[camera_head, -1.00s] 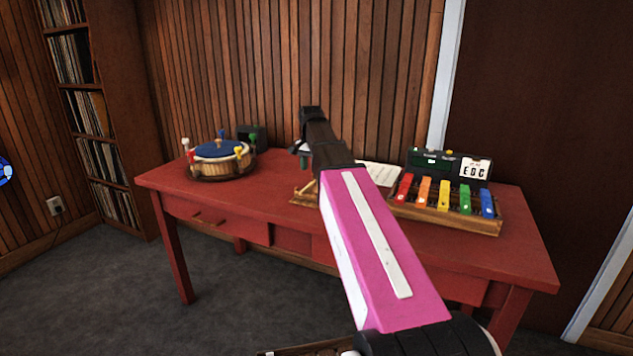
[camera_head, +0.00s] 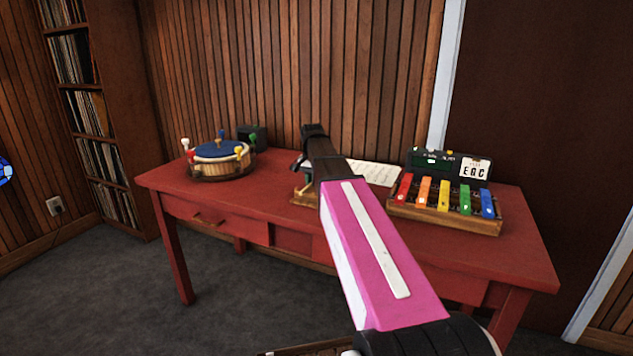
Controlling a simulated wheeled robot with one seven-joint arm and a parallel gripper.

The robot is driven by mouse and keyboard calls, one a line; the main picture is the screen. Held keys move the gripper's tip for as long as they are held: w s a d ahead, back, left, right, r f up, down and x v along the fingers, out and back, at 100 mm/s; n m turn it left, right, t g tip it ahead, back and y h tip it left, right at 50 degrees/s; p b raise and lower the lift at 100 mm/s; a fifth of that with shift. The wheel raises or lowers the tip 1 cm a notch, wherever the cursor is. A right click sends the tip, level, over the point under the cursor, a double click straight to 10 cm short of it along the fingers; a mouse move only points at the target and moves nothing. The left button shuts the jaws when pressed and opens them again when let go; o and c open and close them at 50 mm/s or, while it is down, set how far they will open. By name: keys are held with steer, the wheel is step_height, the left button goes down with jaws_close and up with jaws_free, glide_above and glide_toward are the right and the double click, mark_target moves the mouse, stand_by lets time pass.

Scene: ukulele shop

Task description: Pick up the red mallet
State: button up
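A red mallet (camera_head: 191,156) stands at the left front of a round wooden holder (camera_head: 219,168) with a blue top, on the left part of the red table. White (camera_head: 185,143), blue (camera_head: 220,134), green (camera_head: 253,138) and yellow (camera_head: 238,152) mallets stand around the same holder. My gripper (camera_head: 299,166) is over the middle of the table, to the right of the holder and apart from it. It is small and partly hidden by my wrist, so its opening cannot be made out.
The red table (camera_head: 270,195) has clear top between the holder and a wooden stand (camera_head: 304,194). A dark box (camera_head: 252,136) is behind the holder. A colored bar instrument (camera_head: 445,213), a paper sheet (camera_head: 375,172) and a dark green case (camera_head: 436,164) are on the right.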

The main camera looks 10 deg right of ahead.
jaws_close()
